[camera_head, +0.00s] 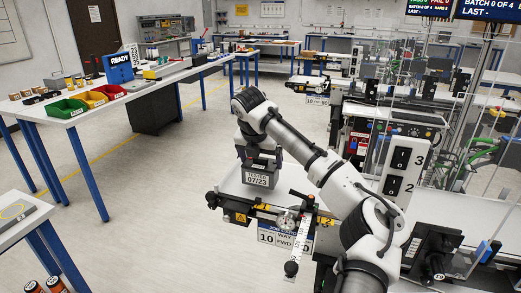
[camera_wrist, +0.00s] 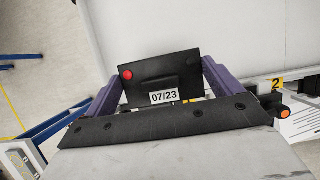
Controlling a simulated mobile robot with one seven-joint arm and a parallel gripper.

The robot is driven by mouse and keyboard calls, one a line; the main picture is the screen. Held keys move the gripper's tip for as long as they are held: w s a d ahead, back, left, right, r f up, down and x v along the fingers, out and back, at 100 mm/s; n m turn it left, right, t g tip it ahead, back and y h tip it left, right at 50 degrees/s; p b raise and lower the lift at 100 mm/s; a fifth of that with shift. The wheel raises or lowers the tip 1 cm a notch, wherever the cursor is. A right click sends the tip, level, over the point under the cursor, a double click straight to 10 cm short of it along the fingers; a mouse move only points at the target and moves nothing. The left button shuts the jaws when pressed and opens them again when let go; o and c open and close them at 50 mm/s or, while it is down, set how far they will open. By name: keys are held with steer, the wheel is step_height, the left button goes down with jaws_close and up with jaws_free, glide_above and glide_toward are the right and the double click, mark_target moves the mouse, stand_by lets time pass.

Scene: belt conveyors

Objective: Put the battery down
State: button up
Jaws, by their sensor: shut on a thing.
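The battery (camera_head: 258,178) is a dark grey block with a white label reading "TESTED 07/23". In the wrist view the battery (camera_wrist: 163,76) shows a black top with a red terminal at its left and a "07/23" label. My gripper (camera_head: 259,160) is shut on it, with a purple finger on each side in the wrist view (camera_wrist: 163,80). The battery is upright at the near-left end of a white conveyor belt (camera_head: 232,187). I cannot tell whether its underside touches the belt.
A switch panel marked 3 and 2 (camera_head: 403,170) stands at the right. A workbench (camera_head: 70,115) with coloured bins is at the left; the floor between is clear.

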mark_target(260, 164)
steer(key=shift+f+p, duration=0.3)
steer(key=shift+f, duration=1)
steer(key=shift+f, duration=0.15)
steer(key=o, duration=1.6)
steer(key=shift+c, duration=0.2)
